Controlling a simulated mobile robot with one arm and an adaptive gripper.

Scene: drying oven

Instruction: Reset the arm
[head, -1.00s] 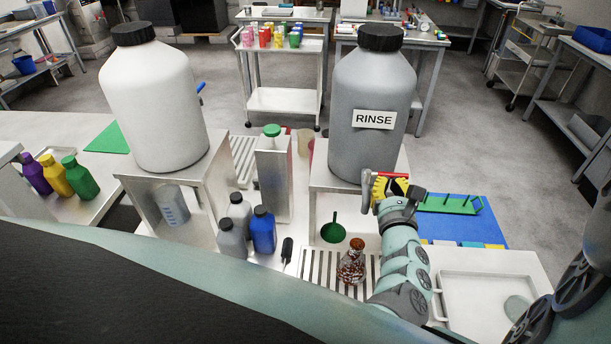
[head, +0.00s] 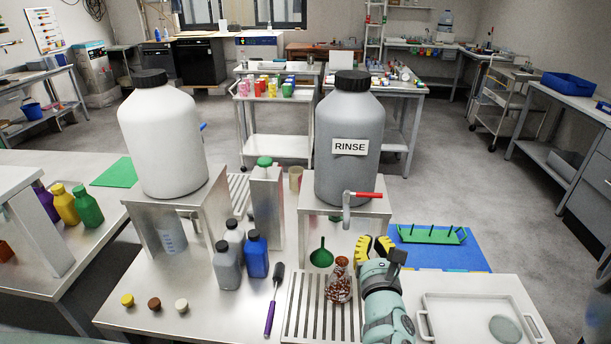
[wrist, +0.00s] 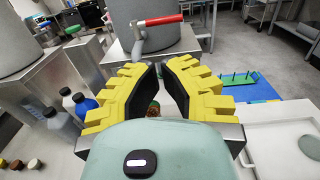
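My gripper (head: 375,245) has yellow fingers with black pads and is in front of the grey RINSE bottle (head: 350,110), below and to the right of its tap. The wrist view shows the fingers (wrist: 160,68) apart with a narrow gap and nothing held between them. The tap's red lever (head: 367,195) lies sideways, pointing right, clear of the fingers. It also shows beyond the fingertips in the wrist view (wrist: 163,20). A brown bottle (head: 339,288) stands on the slatted rack (head: 303,310) left of my arm, partly hidden between the fingers in the wrist view.
A green funnel (head: 321,256) is behind the brown bottle. Grey and blue bottles (head: 257,255) and a purple-handled tool (head: 270,318) are to the left. A white tray (head: 465,328) is at right, near a green peg rack (head: 432,235) on a blue mat (head: 450,260).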

